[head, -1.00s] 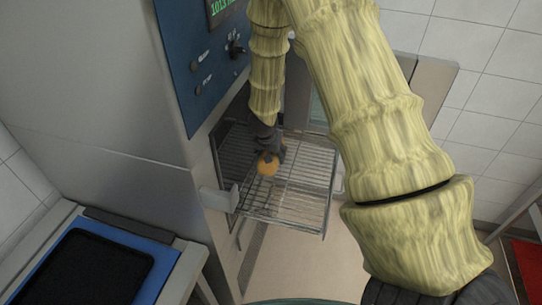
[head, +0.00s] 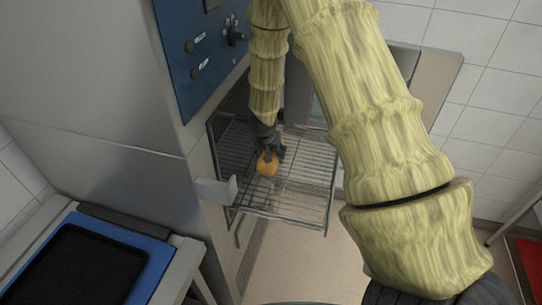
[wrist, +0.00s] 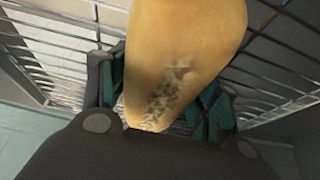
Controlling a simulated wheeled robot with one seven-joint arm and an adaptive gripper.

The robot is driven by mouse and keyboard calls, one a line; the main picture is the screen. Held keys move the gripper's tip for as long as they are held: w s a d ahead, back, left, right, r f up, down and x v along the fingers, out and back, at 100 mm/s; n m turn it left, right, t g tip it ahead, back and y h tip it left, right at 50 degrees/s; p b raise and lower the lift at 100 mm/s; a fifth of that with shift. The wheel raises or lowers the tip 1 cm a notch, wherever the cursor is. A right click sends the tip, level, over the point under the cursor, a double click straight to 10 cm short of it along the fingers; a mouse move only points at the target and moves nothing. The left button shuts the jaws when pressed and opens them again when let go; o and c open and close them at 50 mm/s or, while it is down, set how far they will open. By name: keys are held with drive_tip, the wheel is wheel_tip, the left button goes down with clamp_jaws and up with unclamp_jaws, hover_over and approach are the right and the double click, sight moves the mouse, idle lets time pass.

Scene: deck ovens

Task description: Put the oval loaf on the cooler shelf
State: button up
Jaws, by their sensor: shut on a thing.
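The oval loaf (head: 267,163) is golden brown and sits between the fingers of my gripper (head: 268,151) in the head view. In the wrist view the loaf (wrist: 185,50) fills the middle, with a pale, dark-flecked patch on its surface. The teal finger pads of my gripper (wrist: 155,95) are on either side of it, and the gripper is shut on it. A wire shelf (head: 300,205) reaches out of the tall cabinet under the blue panel. The loaf is over this shelf; I cannot tell whether it touches the wires.
A blue control panel (head: 198,45) is on the cabinet above the shelf. A metal bracket (head: 216,191) stands out at the shelf's front left. A dark tray (head: 80,268) lies on a blue surface at lower left. The shelf's right part is bare.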

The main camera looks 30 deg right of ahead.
drive_tip(key=shift+f, duration=0.1)
drive_tip(key=o, duration=1.1)
drive_tip(key=shift+o, duration=0.2)
drive_tip(key=shift+s+a+r, duration=0.1)
drive_tip(key=shift+a+r, duration=0.05)
drive_tip(key=shift+r, duration=0.5)
drive_tip(key=p+v, duration=0.4)
drive_tip(key=v, duration=0.7)
